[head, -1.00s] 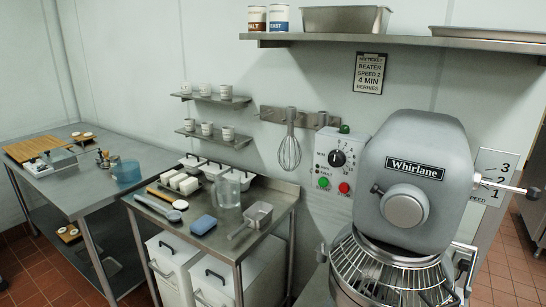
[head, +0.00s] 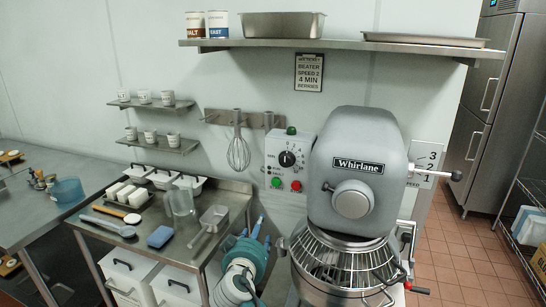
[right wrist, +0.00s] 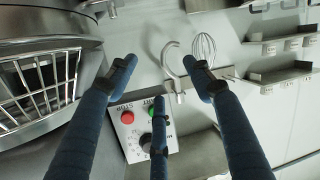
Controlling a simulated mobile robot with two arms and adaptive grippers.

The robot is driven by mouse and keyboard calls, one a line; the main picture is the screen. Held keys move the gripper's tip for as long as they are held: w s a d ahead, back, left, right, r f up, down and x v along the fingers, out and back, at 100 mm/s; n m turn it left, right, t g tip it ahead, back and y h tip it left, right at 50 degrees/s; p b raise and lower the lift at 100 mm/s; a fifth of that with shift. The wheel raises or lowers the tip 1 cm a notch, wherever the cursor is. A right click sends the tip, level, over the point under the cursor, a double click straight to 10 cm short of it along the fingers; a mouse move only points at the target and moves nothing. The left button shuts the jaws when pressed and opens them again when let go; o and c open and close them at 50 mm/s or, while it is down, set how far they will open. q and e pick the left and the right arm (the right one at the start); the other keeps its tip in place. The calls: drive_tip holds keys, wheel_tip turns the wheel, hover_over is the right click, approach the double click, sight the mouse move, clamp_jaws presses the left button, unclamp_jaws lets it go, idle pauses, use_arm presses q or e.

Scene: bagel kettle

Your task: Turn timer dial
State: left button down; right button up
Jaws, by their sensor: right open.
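The timer dial (head: 287,159) is a round black knob on the pale control panel (head: 272,152) left of the mixer, above a green and a red button. In the right wrist view the panel appears upside down, and the dial (right wrist: 147,140) is partly hidden behind a finger. My right gripper (head: 256,228) is in the lower middle of the head view, below the panel and apart from it. In the right wrist view its dark blue fingers (right wrist: 158,80) are spread open and empty, with the panel beyond them. My left gripper is not in view.
The grey Whirlane mixer (head: 355,165) with its wire bowl guard (head: 340,262) stands just right of the panel. A whisk (head: 238,152) hangs to its left. A steel table (head: 235,190) holds a jug, scoop and sponge. A shelf (head: 350,45) runs above.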

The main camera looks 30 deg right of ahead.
sight(285, 161)
drive_tip(key=s+d+r+m+h+p, duration=0.1)
drive_tip(key=s+r+m+h, duration=0.15)
drive_tip(key=r, duration=0.65)
drive_tip(key=s+d+r+m+h, duration=0.1)
drive_tip(key=d+r+m+h, duration=0.15)
drive_tip(key=r, duration=0.65)
drive_tip(key=shift+m+y, duration=0.3)
drive_tip(key=shift+y, duration=0.1)
drive_tip(key=p+x, duration=0.1)
drive_tip(key=x, duration=0.2)
drive_tip(key=p+x, duration=0.2)
drive_tip(key=x, duration=0.1)
drive_tip(key=p+x, duration=0.2)
drive_tip(key=x, duration=0.1)
drive_tip(key=shift+w+r, duration=0.2)
drive_tip(key=shift+r, duration=0.1)
drive_tip(key=shift+w+d+f+p, duration=0.15)
drive_tip(key=shift+w+d+p, duration=0.1)
drive_tip(key=shift+w+p, duration=0.05)
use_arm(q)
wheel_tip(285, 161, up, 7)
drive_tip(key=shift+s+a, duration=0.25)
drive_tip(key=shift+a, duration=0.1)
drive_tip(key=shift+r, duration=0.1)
